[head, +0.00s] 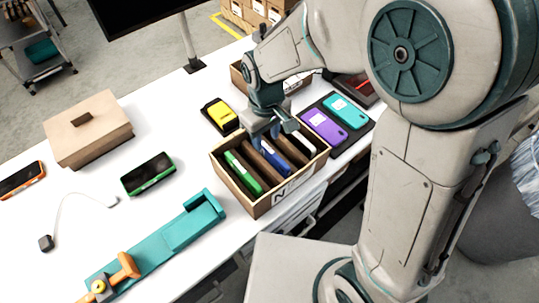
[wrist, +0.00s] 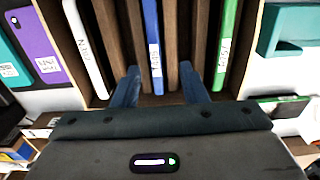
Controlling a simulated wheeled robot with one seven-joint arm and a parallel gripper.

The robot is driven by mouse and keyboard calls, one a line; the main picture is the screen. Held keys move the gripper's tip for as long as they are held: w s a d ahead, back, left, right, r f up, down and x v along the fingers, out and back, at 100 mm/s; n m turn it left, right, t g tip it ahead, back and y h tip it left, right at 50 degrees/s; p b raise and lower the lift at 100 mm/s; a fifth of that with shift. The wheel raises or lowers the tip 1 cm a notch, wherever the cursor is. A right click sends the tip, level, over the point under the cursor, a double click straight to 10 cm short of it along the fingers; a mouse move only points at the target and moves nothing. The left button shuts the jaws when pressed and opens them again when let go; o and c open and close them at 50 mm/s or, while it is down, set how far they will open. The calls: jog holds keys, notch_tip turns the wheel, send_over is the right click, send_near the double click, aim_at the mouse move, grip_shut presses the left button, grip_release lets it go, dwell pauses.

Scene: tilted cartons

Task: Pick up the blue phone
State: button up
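The blue phone (head: 274,159) stands on edge in a slotted cardboard carton (head: 262,209), between brown dividers. In the wrist view the blue phone (wrist: 153,45) is near the middle, with a white label on its edge. My gripper (head: 264,138) is above the carton, pointing down into it. In the wrist view my gripper's fingers (wrist: 160,85) are apart, one on each side of the blue phone and its dividers, with no phone clamped. I cannot tell how deep the fingertips are.
A green phone (head: 243,171) and a white phone (head: 301,143) share the carton. Purple (head: 323,126) and teal (head: 345,112) phones lie on a dark tray to the right. A yellow-screened device (head: 220,115) and brown box (head: 88,132) stand nearby. The table front is partly clear.

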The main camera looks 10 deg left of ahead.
aim_at(270, 150)
jog(key=f, duration=0.2)
jog(key=d+f+p, duration=0.1)
jog(key=f, duration=0.1)
jog(key=shift+f, duration=0.6)
grip_shut()
